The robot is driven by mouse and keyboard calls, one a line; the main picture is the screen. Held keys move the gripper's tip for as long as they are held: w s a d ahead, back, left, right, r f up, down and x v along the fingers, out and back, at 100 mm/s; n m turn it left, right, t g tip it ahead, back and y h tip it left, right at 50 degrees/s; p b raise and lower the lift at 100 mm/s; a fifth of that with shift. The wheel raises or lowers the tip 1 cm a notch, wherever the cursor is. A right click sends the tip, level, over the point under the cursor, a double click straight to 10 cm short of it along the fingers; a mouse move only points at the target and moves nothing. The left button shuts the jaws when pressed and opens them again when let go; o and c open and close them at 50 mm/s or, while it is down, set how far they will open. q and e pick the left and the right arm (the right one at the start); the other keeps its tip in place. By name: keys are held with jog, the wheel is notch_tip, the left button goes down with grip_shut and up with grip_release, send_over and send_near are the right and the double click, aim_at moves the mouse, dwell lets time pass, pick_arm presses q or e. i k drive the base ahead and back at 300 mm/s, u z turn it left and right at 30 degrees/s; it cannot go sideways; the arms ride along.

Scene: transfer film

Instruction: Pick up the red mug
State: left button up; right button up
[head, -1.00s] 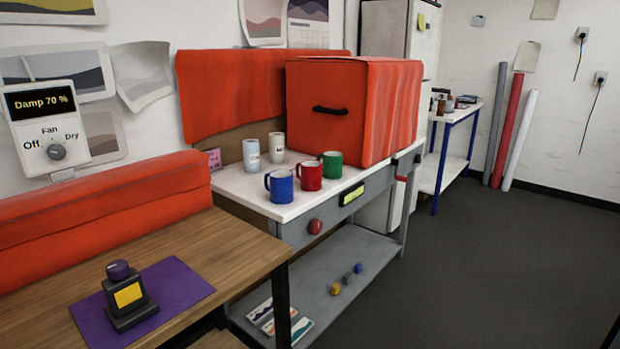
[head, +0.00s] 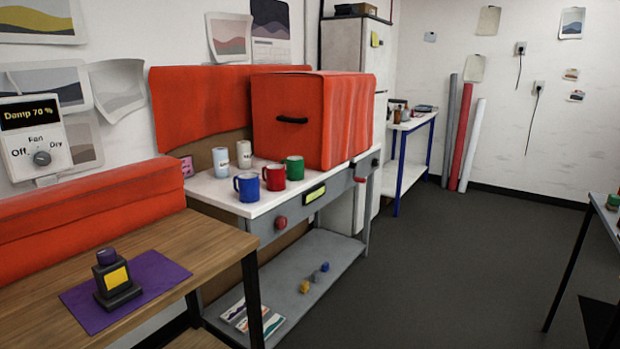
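The red mug (head: 274,178) stands upright on the white top of the grey workbench (head: 222,196). It is between a blue mug (head: 248,187) on its left and a green mug (head: 294,168) on its right. Neither of my grippers shows in the head view, and nothing is seen touching the mug.
Two pale cups (head: 221,161) stand behind the mugs. A large orange-red box (head: 325,122) with a black handle is at the bench's far end. A wooden table (head: 190,247) with a purple mat (head: 165,268) is at front left. The dark floor (head: 430,270) on the right is open.

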aim_at(275, 173)
jog(key=z, duration=0.45)
jog(key=i, duration=1.2)
jog(key=u, duration=0.7)
jog(key=i, duration=0.85)
jog(key=u, duration=0.95)
